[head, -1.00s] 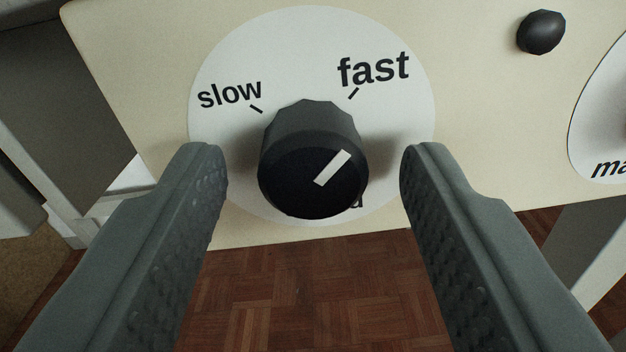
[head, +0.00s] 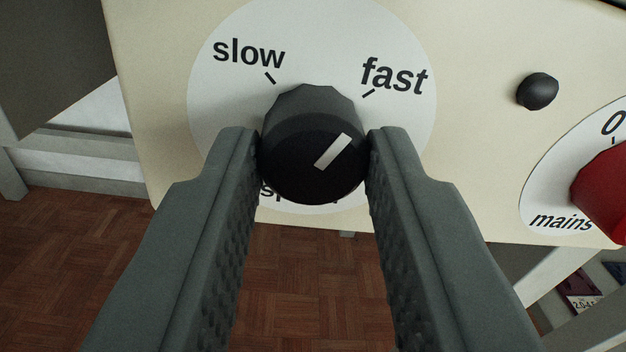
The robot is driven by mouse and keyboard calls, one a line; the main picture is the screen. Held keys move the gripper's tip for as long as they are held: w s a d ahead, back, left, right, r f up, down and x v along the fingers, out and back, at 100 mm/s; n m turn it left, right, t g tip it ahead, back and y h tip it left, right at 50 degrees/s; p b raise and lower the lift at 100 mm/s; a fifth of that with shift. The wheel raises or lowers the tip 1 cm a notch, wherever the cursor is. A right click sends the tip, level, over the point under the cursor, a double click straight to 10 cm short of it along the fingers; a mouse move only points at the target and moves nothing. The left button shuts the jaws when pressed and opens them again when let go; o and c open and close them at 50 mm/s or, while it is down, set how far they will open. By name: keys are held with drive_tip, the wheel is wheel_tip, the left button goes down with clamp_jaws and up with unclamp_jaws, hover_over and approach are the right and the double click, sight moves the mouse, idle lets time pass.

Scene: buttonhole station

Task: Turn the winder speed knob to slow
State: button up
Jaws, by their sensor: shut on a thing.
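The winder speed knob (head: 312,150) is a black faceted knob with a white pointer bar. It sits on a round white dial plate (head: 325,40) marked "slow" at upper left and "fast" at upper right. The pointer bar points up and right, toward the "fast" mark. My gripper (head: 313,160) is shut on the knob, one finger against its left side and one against its right. The lettering below the knob is mostly hidden by the knob and fingers.
The dial is on a cream panel (head: 475,150). To the right are a small black button (head: 537,91) and a red mains knob (head: 603,190) on its own white plate. Parquet floor (head: 75,260) shows below the panel, with pale legs at the sides.

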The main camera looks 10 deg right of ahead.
drive_tip(key=n, duration=0.7)
drive_tip(key=shift+n, duration=0.3)
drive_tip(key=n, duration=0.6)
drive_tip(key=shift+n, duration=0.4)
drive_tip(key=o, duration=1)
drive_tip(key=shift+c, duration=0.2)
drive_tip(key=s, duration=1.7)
drive_tip(key=shift+s+f, duration=0.2)
drive_tip(key=shift+s, duration=0.05)
